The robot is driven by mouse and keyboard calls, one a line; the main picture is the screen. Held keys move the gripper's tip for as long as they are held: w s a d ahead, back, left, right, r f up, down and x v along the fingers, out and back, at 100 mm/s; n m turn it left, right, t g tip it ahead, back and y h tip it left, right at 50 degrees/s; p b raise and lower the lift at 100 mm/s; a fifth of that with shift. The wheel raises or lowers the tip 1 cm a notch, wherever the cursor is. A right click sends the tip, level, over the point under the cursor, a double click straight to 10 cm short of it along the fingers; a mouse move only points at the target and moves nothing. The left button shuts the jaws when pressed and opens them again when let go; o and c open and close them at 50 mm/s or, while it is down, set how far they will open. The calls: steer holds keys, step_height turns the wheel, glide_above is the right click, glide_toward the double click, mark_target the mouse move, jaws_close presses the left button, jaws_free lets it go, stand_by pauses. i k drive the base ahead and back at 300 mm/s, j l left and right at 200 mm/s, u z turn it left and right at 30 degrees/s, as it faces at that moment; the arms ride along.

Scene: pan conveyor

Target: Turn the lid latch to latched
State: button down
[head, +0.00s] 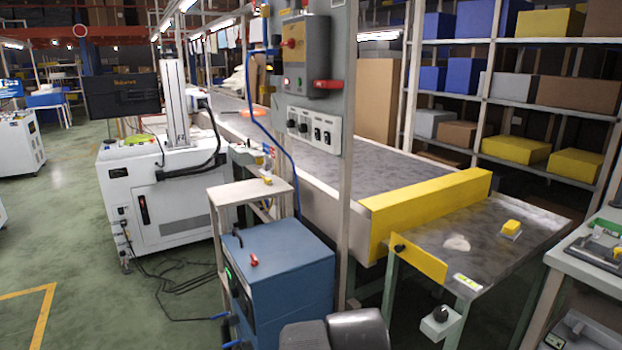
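No part is clearly identifiable as the lid latch at this size. A blue box (285,255) stands low in the middle, with a small red handle (253,260) and a small dark fitting (238,238) on its top. A grey control box (306,62) on the post above it carries a red lever (327,84) pointing to the right. I cannot tell whether any of these is the latch, or its position. My gripper is not in view; dark grey rounded parts, possibly of my arm, show at the bottom edge.
A long conveyor (375,180) with a yellow end guard (425,210) runs behind the post (347,200). A metal side table (500,250) holds a yellow block (511,228). A white machine (165,200) stands left, with cables on the floor. Green floor (110,310) is open at lower left.

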mark_target(255, 262)
steer(key=i+j+z, duration=0.3)
steer(key=i, duration=0.15)
steer(key=i+j+z, duration=0.35)
